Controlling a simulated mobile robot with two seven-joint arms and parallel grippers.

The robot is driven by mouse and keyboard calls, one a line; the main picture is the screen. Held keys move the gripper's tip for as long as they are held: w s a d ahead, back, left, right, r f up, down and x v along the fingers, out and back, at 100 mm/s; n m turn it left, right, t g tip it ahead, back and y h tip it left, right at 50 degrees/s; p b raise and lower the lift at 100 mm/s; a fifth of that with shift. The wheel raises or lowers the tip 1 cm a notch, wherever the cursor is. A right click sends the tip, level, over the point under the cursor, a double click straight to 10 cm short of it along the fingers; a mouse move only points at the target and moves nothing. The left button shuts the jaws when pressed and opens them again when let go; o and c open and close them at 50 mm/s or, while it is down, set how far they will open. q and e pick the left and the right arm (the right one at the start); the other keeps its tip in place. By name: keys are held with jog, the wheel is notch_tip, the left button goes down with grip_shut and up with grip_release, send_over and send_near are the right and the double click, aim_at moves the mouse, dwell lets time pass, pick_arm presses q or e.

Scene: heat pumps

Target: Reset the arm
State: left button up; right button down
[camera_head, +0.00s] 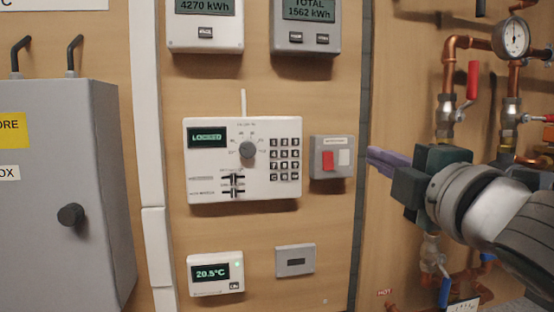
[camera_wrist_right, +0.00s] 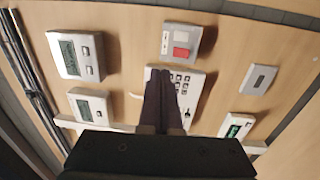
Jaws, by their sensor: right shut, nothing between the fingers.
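My right gripper (camera_head: 373,156) comes in from the right in the head view, with its dark purple fingers together and pointing left. Nothing is between them. The fingertips show just right of the grey switch box (camera_head: 330,157) with a red rocker, and I cannot tell how far they are from the wall. In the right wrist view the closed fingers (camera_wrist_right: 162,76) overlap the white control panel (camera_wrist_right: 186,86), hiding part of its keypad. In the head view this panel shows "LOCKED", a dial and a keypad. My left gripper is not in view.
Two meters (camera_head: 205,28) (camera_head: 305,30) hang above the panel. A thermostat (camera_head: 214,272) reading 20.5°C and a small grey box (camera_head: 295,260) sit below. A grey cabinet (camera_head: 60,200) stands left. Copper pipes (camera_head: 465,43), valves and a gauge (camera_head: 511,38) lie around my right arm.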

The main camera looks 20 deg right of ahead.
jog(key=shift+s+r, duration=0.1)
jog(key=shift+s, duration=0.25)
jog(key=s+a+f+m+g+y, duration=0.1)
jog(key=s+a+f+m+g, duration=0.3)
jog(key=f, duration=0.5)
jog(key=s+a+f+m+g, duration=0.1)
jog(key=s+f+m+g, duration=0.4)
jog(key=s+f, duration=0.25)
jog(key=s+a+f+m+g+y, duration=0.35)
jog(key=s+a+f+g, duration=0.2)
jog(key=s, duration=0.45)
notch_tip(320, 180, up, 25)
jog(key=s+a+p, duration=0.2)
jog(key=p, duration=2.4)
jog(key=shift+s+r+m, duration=0.15)
jog(key=shift+m, duration=0.3)
jog(key=shift+a+g, duration=0.1)
jog(key=shift+g, duration=0.15)
